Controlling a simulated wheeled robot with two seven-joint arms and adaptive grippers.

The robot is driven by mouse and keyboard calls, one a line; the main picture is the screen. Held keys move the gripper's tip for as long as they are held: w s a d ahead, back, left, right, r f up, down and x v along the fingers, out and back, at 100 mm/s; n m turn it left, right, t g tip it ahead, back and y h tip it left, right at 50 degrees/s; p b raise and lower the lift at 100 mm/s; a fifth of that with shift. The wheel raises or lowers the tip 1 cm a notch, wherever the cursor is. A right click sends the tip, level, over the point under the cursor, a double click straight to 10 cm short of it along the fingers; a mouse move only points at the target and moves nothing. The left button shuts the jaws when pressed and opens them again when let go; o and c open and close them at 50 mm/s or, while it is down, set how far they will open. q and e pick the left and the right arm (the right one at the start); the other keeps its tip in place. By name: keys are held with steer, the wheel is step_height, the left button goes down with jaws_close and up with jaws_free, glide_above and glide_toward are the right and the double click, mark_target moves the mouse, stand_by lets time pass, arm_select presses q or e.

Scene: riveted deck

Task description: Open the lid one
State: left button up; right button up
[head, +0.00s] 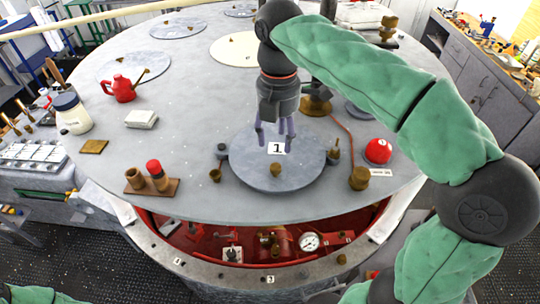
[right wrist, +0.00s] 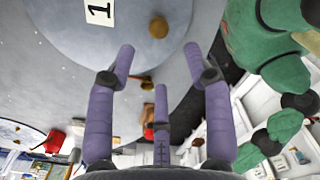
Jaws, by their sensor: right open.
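Lid one is a round grey disc (head: 248,168) lying flat on the big round deck (head: 190,120), with a white label "1" and a small brass knob (head: 275,169) near its front edge. My right gripper (head: 275,140) hangs above the lid, fingers pointing down and spread, holding nothing. In the right wrist view the open fingers (right wrist: 160,62) frame empty space; the lid (right wrist: 130,45) fills the upper part, and its knob (right wrist: 158,27) shows beyond the fingertips, apart from them. My left gripper is out of view.
Brass fittings (head: 215,175) and (head: 333,157) stand close around the lid. A red ball knob (head: 378,150) is to its right, a wooden rack (head: 152,180) to its left. A red kettle (head: 122,88) stands farther back. An open red bay (head: 260,240) lies below the deck's front edge.

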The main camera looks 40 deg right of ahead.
mark_target(276, 166)
step_height(276, 166, down, 8)
steer(key=shift+w+f, duration=0.15)
steer(key=shift+f, duration=0.35)
steer(key=shift+w+f, duration=0.1)
steer(key=shift+f, duration=0.25)
steer(key=c, duration=0.6)
jaws_close()
